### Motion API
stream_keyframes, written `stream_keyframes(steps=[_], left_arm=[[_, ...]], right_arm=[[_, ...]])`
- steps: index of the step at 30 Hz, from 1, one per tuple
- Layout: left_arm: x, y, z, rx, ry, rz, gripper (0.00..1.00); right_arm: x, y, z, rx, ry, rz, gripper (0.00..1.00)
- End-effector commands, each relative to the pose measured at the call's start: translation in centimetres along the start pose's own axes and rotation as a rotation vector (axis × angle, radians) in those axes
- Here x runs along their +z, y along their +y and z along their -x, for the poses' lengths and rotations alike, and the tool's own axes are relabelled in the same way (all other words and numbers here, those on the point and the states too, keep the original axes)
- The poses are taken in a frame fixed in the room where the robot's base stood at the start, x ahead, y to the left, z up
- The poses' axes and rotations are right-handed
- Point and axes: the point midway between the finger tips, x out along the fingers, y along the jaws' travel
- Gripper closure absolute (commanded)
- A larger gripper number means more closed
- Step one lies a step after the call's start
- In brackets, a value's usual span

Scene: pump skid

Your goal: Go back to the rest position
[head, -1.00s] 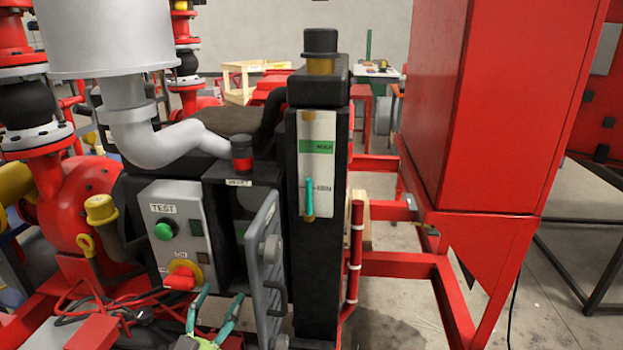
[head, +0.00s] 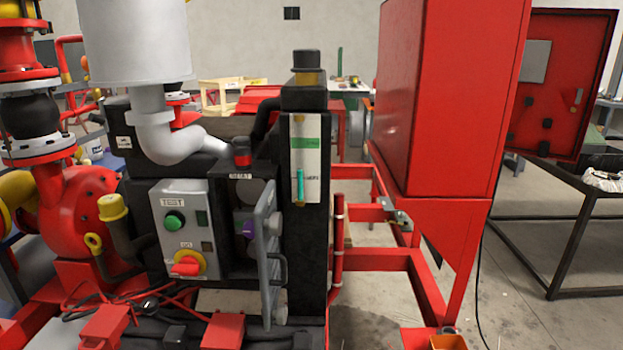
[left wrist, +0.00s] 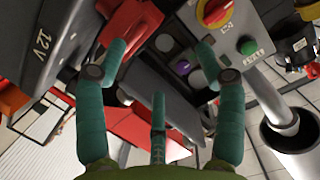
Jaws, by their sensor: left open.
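My left gripper (left wrist: 160,62) shows in the left wrist view with its teal fingers spread and nothing between them. It is out of the head view. Beyond its fingers is the control box with a green button (left wrist: 247,46) and a red-and-yellow rotary switch (left wrist: 214,12). In the head view this grey control box (head: 187,240) stands at the middle left, beside an open compartment with a purple round part (head: 248,228) inside. A grey hinged panel (head: 268,262) stands open at the compartment's right. My right gripper is in neither view.
A large red cabinet (head: 440,100) on a red frame stands to the right. A grey exhaust pipe with a canister (head: 135,40) rises above the control box. Red cables and black hoses lie in front. A dark-framed table (head: 570,215) is at far right, with open floor before it.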

Motion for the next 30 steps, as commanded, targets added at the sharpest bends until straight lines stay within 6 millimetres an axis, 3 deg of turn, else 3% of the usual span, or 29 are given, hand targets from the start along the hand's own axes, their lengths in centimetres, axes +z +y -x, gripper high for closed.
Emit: stream_keyframes(steps=[3, 9, 14, 23, 30], left_arm=[[4.0, 1.6, 3.3, 0.039, -0.245, 0.055, 0.3], [8.7, 4.2, 9.6, 0.125, -0.584, 0.109, 0.3], [10.5, 5.7, 13.8, 0.184, -0.762, 0.126, 0.3], [12.1, 7.6, 21.1, 0.289, -1.023, 0.135, 0.3], [16.6, 9.3, 19.4, 0.298, -1.056, 0.13, 0.3]], right_arm=[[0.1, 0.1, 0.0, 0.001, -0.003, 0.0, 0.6], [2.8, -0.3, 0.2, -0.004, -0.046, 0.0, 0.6], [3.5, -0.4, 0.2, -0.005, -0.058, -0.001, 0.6], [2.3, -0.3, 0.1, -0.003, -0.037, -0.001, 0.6], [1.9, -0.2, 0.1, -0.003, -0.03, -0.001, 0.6]])
